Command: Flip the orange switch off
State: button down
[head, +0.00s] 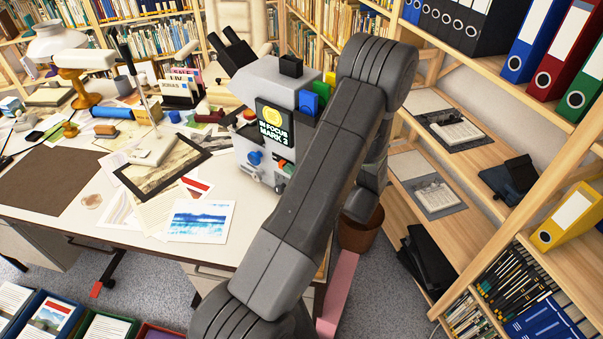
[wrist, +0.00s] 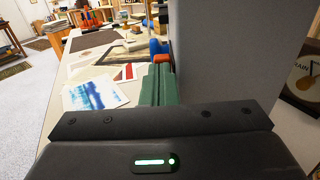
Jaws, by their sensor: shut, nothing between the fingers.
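A blue knob (head: 256,157) sits on that front. In the wrist view, a red-orange part (wrist: 165,63) and a blue part (wrist: 157,47) show beside the grey machine side (wrist: 225,60). I cannot tell for sure whether the red-orange part is the orange switch, or which way it is set. My gripper (wrist: 160,70) has its green fingers shut and empty, just in front of the red-orange part; contact is unclear.
The white desk (head: 150,240) carries papers, a blue print (head: 200,221), a framed picture (head: 160,168) and a lamp (head: 62,50). Shelves with binders (head: 567,48) stand at the right. A brown bin (head: 360,235) is on the floor beside the desk.

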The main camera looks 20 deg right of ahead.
jog(key=shift+w, duration=0.1)
jog(key=shift+b+x, duration=0.45)
jog(key=shift+x, duration=0.5)
jog(key=b+v, duration=0.2)
jog(key=v, duration=1.2)
